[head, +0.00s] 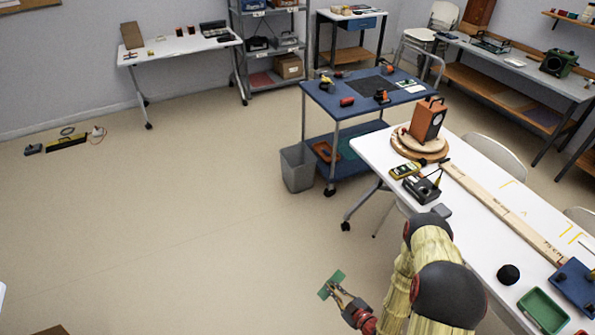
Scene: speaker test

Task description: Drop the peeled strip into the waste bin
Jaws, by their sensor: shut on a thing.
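My gripper (340,293) is low in the head view, to the left of the white table and above open floor. It is shut on a thin green strip (326,289), which sticks out past the fingertips. The grey waste bin (297,170) stands on the floor farther back, beside the blue cart, and its open top faces up. My gripper and the strip are well apart from the bin. The inside bottom of the bin cannot be made out.
The blue cart (335,104) stands right of the bin, with tools on top. The white table (375,150) at right holds an orange speaker (428,119) on a round wooden stand, a plank (500,208) and a green tray (543,311).

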